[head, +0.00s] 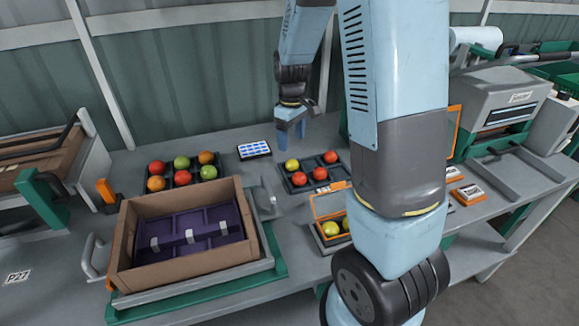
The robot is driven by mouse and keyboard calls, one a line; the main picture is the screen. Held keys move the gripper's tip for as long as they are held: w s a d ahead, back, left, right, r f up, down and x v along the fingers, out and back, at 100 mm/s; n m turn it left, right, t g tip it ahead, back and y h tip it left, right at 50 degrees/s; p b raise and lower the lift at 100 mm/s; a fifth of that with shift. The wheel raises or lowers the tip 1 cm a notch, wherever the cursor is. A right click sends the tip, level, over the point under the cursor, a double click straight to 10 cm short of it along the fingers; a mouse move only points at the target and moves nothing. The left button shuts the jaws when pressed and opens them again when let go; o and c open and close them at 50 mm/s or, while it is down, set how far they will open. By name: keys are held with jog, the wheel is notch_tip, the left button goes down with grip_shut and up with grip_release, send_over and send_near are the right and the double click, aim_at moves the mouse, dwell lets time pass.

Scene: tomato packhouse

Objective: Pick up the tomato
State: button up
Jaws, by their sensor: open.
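My gripper (291,138) has its blue fingers pointing down, apart and empty, above the bench just behind the middle dark tray (313,185). That tray holds several tomatoes: a yellow-green tomato (292,165) at its back left, and red ones such as the red tomato (330,157) at the back right and another red tomato (320,174) at the front. The fingers touch no tomato. The left dark tray (221,178) holds red, orange and green tomatoes, such as an orange tomato (205,158).
A brown carton (190,269) with a purple divided insert stands at the front left. A small device with a blue-and-white screen (254,149) lies between the trays. An orange-edged frame (328,203) stands by the near tomatoes. A grey machine (500,100) is at the right.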

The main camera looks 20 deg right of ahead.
aim_at(292, 160)
jog(key=shift+s+d+f, duration=0.1)
jog(key=shift+f, duration=2.05)
jog(key=shift+s+f, duration=0.1)
jog(key=shift+f, duration=2)
jog(key=c, duration=0.8)
jog(key=shift+c, duration=0.2)
jog(key=shift+r, duration=0.1)
